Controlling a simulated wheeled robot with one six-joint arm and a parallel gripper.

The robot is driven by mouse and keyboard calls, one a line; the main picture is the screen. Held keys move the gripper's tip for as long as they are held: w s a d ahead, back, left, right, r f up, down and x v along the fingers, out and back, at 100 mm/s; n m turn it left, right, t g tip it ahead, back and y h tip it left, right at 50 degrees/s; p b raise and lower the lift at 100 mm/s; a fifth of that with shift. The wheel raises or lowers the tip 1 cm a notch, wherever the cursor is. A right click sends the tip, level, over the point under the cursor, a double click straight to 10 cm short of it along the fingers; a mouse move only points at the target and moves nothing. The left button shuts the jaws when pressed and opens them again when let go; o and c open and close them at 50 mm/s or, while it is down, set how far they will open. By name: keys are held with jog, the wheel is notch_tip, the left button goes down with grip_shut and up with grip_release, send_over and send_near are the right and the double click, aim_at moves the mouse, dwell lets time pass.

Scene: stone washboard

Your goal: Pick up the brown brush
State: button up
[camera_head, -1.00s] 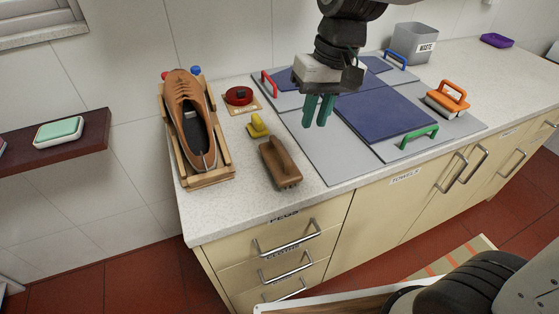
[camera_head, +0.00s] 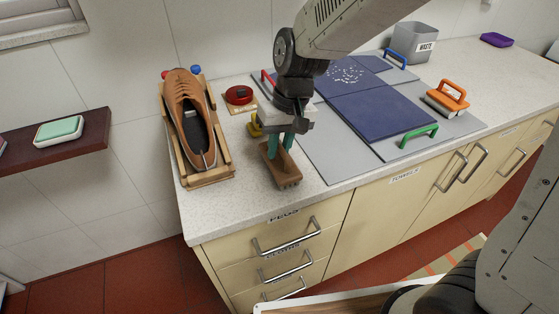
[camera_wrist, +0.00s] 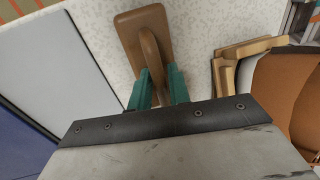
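The brown brush (camera_head: 284,176) lies on the worktop near its front edge, to the right of the shoe. Its raised handle also shows in the wrist view (camera_wrist: 150,50), on top of the wide brown body. My gripper (camera_head: 281,143) is over the rear part of the brush, pointing down. Its two green fingers are apart, one on each side of the handle in the wrist view (camera_wrist: 160,88). I see no clear grip on the handle, and the brush rests on the worktop. The fingers partly hide the brush's far end.
A brown shoe (camera_head: 186,100) sits on a wooden rack (camera_head: 222,158) to the left. A yellow object (camera_head: 255,127) and red round object (camera_head: 239,95) are behind the brush. Blue panels (camera_head: 385,112) and an orange-handled tool (camera_head: 448,98) are to the right.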

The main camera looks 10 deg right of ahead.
grip_shut()
jog(key=shift+r, duration=0.15)
jog(key=shift+r, duration=0.65)
notch_tip(320, 180, up, 2)
jog(key=shift+s+r, duration=0.1)
jog(key=shift+s, duration=0.05)
jog(key=s+d, duration=0.3)
jog(key=s, duration=0.4)
jog(key=s+d+r, duration=0.1)
jog(key=s+d, duration=0.2)
jog(key=s, duration=0.4)
jog(key=shift+s, duration=0.3)
jog(key=shift+r, duration=0.1)
